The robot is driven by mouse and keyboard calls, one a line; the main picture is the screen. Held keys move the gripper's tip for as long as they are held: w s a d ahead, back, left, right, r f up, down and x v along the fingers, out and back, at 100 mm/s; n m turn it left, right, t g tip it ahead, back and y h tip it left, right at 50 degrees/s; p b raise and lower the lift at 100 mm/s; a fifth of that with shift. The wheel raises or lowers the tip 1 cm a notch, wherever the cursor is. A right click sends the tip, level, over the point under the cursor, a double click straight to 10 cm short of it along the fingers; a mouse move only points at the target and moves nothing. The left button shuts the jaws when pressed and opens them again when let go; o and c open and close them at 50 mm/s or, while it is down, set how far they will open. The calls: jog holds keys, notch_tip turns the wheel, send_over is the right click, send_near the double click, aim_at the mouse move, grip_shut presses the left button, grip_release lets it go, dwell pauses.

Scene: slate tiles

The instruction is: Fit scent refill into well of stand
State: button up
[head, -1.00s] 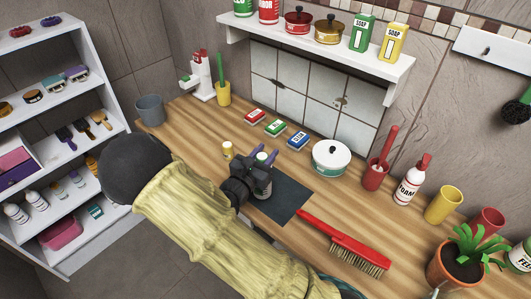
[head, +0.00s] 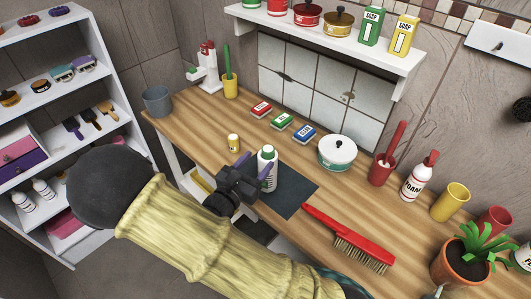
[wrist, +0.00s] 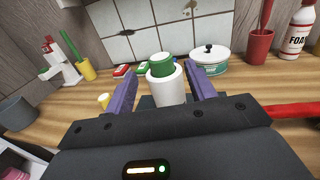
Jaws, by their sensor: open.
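A white bottle with a green cap, which looks like the scent refill (head: 268,172), stands upright at the left part of the dark mat (head: 292,197). It also shows in the wrist view (wrist: 167,84), between the two purple fingers of my gripper (wrist: 163,88). My gripper (head: 255,168) is open, with a finger on each side of the bottle and gaps visible beside it. The bottle's lower part is hidden in the wrist view. A white stand (head: 207,77) with red-topped white pieces is at the far left of the counter; I cannot make out its wells.
A small yellow jar (head: 234,143) stands left of the bottle. Several soap boxes (head: 282,121) lie behind, and a white lidded pot (head: 337,153) is back right. A red brush (head: 348,238) lies front right. Wood between the grey cup (head: 158,101) and the jar is clear.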

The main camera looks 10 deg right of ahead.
jog(key=shift+v, duration=1.85)
jog(key=s+d+f+m+g+y, duration=0.4)
jog(key=s+d+m+g+y, duration=0.45)
jog(key=s+m+g, duration=0.8)
jog(key=w+r+m+t+y, duration=0.4)
jog(key=w+r+m+t, duration=0.1)
jog(key=m, duration=0.5)
jog(key=shift+w+a+t, duration=0.35)
jog(key=shift+w+t, duration=0.3)
jog(key=shift+w, duration=0.3)
jog(key=shift+m, duration=0.25)
